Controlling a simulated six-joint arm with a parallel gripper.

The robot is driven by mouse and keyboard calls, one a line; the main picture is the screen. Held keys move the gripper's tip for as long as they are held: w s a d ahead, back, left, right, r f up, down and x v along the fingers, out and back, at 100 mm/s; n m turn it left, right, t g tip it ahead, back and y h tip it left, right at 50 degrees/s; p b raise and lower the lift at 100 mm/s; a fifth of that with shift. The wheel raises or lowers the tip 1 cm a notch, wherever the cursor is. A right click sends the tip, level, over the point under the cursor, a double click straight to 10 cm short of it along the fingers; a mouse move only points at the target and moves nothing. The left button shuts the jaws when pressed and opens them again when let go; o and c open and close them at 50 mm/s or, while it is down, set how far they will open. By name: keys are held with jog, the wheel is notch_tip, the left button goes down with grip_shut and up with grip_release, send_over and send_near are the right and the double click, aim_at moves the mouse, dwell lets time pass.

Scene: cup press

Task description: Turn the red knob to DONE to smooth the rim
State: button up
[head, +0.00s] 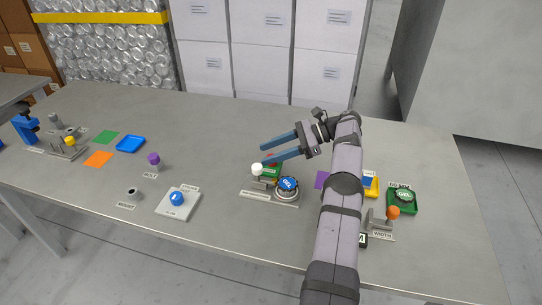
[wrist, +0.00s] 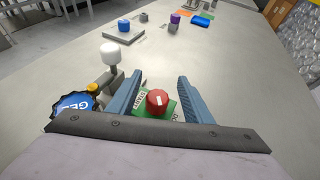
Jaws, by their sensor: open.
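The red knob (wrist: 157,101) has a pale pointer line and sits on a green base (wrist: 170,112) with lettered labels, partly hidden by my gripper. In the head view my gripper (head: 278,148) is above the knob station. I cannot tell how far above the knob the fingertips are.
A white-topped lever (wrist: 110,55) and a blue GEL cap (head: 287,184) stand close beside the knob. A blue button on a white plate (head: 178,201) is to the left. A green tray (head: 403,200) is to the right. The table's middle back is clear.

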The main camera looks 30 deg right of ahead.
notch_tip(320, 180, up, 8)
jog(key=p, duration=0.4)
dwell(0.3)
